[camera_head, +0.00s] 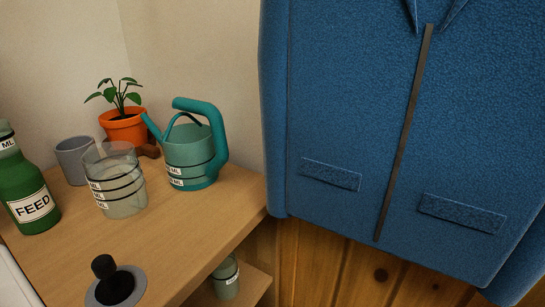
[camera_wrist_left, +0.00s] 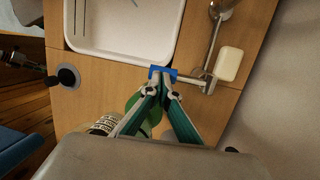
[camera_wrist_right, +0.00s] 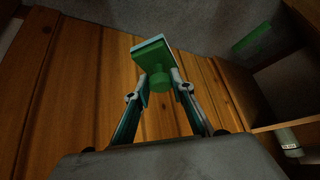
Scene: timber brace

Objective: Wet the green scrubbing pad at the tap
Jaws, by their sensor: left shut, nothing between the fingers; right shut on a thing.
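The green scrubbing pad (camera_wrist_right: 152,53) shows in the right wrist view as a flat block with a pale edge and a round green grip. My right gripper (camera_wrist_right: 161,88) is shut on this grip, and the pad is in the air over brown boards. In the left wrist view the metal tap (camera_wrist_left: 192,80) has a blue end (camera_wrist_left: 160,72). My left gripper (camera_wrist_left: 161,88) is shut and empty, its fingertips right at the blue end; I cannot tell whether they touch. Neither gripper shows in the head view. Water flow cannot be made out.
A white basin (camera_wrist_left: 72,47) lies beside the tap. On the wooden counter (camera_head: 150,235) stand a green feed bottle (camera_head: 32,190), a clear measuring cup (camera_head: 122,200), a grey cup (camera_head: 75,160), a potted plant (camera_head: 123,127) and a teal watering can (camera_head: 192,155). A blue coat (camera_head: 340,110) hangs right.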

